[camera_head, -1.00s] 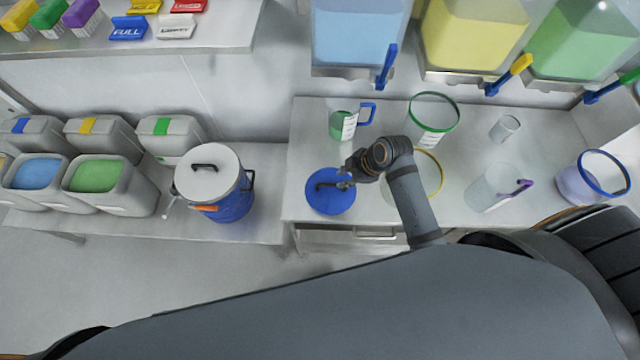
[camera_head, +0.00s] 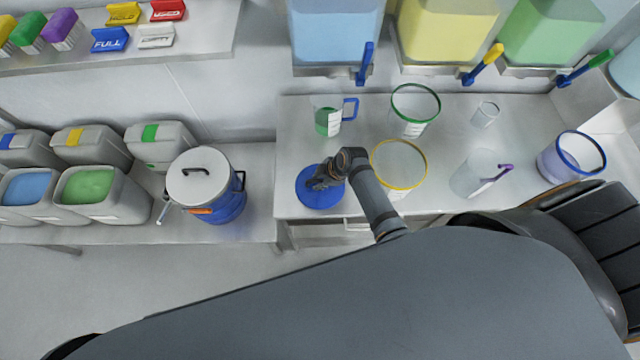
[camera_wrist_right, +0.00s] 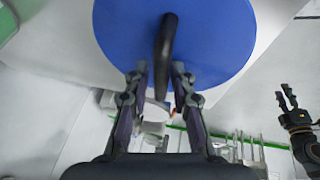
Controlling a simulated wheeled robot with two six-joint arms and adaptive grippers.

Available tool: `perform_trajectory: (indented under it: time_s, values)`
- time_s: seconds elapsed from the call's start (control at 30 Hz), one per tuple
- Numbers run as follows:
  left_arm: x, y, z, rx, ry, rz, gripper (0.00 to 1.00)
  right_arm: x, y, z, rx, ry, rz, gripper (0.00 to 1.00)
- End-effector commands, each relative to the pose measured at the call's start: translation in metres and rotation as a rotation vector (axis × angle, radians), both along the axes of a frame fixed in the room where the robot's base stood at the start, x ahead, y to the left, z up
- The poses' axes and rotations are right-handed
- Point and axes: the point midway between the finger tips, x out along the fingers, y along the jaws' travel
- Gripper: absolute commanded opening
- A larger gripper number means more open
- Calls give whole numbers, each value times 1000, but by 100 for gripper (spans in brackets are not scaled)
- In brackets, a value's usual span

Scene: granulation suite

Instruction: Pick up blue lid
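The blue lid (camera_head: 312,198) lies flat on the bench near its front edge, a round disc with a dark arched handle. It fills the top of the right wrist view (camera_wrist_right: 220,35). My right gripper (camera_head: 326,180) is over the lid at its handle. In the wrist view its two fingers (camera_wrist_right: 161,70) stand on either side of the black handle (camera_wrist_right: 167,40), with gaps showing, so it looks open around the handle. My left gripper (camera_wrist_right: 287,98) shows at the right edge of the wrist view with its fingers apart and empty; the head view does not show it.
A yellow-rimmed clear container (camera_head: 400,146) stands just right of my right arm. A green-rimmed container (camera_head: 413,125) and a jug with blue handle (camera_head: 327,120) stand behind. A blue drum with white lid (camera_head: 228,208) stands left, on a lower surface.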

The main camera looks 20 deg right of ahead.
Motion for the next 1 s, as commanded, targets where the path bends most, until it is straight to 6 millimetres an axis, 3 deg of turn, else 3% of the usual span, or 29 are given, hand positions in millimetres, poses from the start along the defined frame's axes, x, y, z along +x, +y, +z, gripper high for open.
perform_trajectory:
  time_s: [0.17, 0.33, 0.77, 0.87, 1.0]
  values:
    - [-1, 0, -1, -1, 2, 0, 35, 0, 0, 0, 0, 0, 0, 23]
    - [-4, -2, -1, -2, 6, 1, 35, 0, 0, 0, 0, 0, 0, 0]
    - [-5, -3, -2, -4, 7, 1, 35, 0, 0, 3, 0, 0, 1, 0]
    - [-5, -3, -3, -4, 7, 1, 35, 1, 0, 12, 0, -3, 1, 0]
    - [-4, -3, -8, -4, 7, 1, 35, 1, 0, 39, -1, -5, 0, 0]
